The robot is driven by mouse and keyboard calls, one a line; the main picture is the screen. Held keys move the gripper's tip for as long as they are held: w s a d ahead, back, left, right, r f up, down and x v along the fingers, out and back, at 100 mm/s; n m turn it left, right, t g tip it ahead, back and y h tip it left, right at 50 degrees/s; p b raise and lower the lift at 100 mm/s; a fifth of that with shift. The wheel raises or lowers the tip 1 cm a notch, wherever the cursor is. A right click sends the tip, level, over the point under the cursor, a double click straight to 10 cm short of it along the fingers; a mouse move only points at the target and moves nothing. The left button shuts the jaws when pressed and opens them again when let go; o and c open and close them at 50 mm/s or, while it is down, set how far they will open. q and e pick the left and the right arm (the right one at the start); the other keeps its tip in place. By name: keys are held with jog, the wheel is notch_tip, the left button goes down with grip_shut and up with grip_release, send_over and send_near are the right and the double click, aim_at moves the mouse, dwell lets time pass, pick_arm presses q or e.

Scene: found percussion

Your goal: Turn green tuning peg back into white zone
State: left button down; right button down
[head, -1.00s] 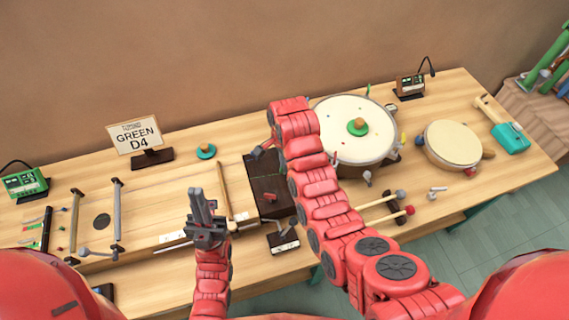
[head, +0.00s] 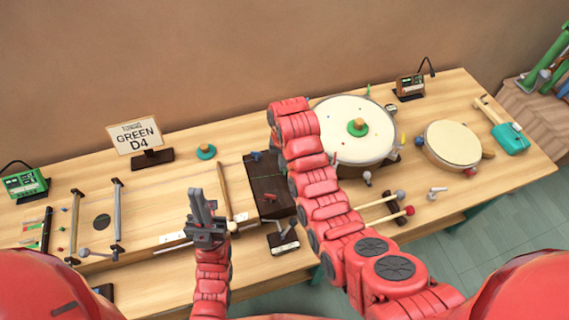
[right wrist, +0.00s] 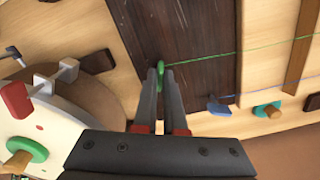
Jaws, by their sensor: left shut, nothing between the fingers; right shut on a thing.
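The green tuning peg (right wrist: 163,66) stands on the dark wooden block (right wrist: 190,45), with a green string running from it to the right. In the right wrist view my right gripper (right wrist: 160,74) is shut on this peg, and the fingers cover part of it. In the head view my right arm hides this gripper and the peg, beside the dark block (head: 268,182). My left gripper (head: 201,205) is shut and empty, raised over the bench left of the block. A sign (head: 135,135) reads "GREEN D4". I cannot make out a white zone.
A blue peg (right wrist: 220,105) is close by the right gripper in the wrist view. A large drum (head: 365,120) with a green-based knob stands right of my right arm. A smaller drum (head: 453,145), mallets (head: 385,200) and a green tuner box (head: 24,184) are also on the bench.

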jog(key=n, duration=0.3)
jog(key=shift+n, duration=0.3)
jog(key=n, duration=0.3)
jog(key=shift+n, duration=0.3)
jog(key=n, duration=0.6)
jog(key=shift+n, duration=0.3)
jog(key=c, duration=1)
grip_release()
jog(key=shift+r, duration=0.1)
